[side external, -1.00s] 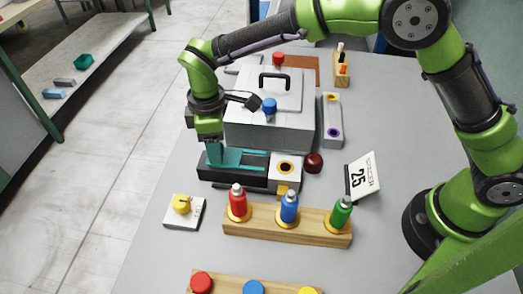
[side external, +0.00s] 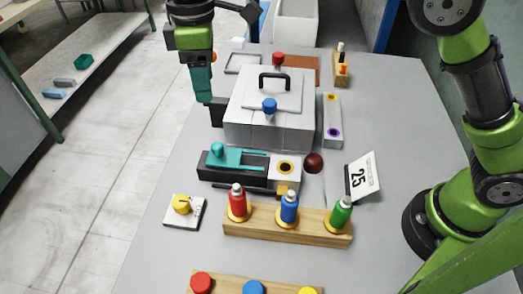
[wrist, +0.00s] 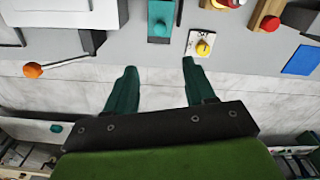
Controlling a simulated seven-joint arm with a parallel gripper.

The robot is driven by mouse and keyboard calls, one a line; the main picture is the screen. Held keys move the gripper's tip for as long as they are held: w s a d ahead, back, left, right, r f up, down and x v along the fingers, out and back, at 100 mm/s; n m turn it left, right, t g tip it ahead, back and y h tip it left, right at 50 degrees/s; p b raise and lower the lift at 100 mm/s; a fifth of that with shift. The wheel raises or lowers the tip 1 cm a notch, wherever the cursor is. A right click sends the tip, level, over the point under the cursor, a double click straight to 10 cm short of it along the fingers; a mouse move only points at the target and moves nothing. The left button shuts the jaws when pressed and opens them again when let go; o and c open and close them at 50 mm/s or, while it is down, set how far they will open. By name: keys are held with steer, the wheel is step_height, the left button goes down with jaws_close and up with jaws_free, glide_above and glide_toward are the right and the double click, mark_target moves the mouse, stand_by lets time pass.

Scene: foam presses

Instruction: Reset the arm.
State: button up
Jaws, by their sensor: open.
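My gripper (side external: 202,88) is raised at the left of the grey press box, out past the table's left edge in the picture. Its two teal fingers are apart with nothing between them in the wrist view (wrist: 156,72). The teal knob (side external: 218,151) of the black slide unit stands at the left part of its track, clear of my gripper. The same knob shows in the wrist view (wrist: 159,28) beyond the fingers.
The grey press box (side external: 248,127) has a black handle and a blue knob. A wooden rack (side external: 270,228) holds red, blue and green bottles. A yellow dial (side external: 182,204) sits at the left on a white plate. An orange-ended lever (wrist: 34,70) projects near the box.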

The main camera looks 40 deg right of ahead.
stand_by(0.3)
steer(key=s+d+m+t+y, duration=0.1)
steer(key=s+d+m+t, duration=0.2)
steer(key=s+d+m, duration=0.5)
steer(key=s+d+m+t+y, duration=0.1)
steer(key=s+d+m+t, duration=0.3)
steer(key=d, duration=1.3)
steer(key=s+m, duration=0.4)
steer(key=s, duration=0.2)
steer(key=shift+s+d, duration=0.4)
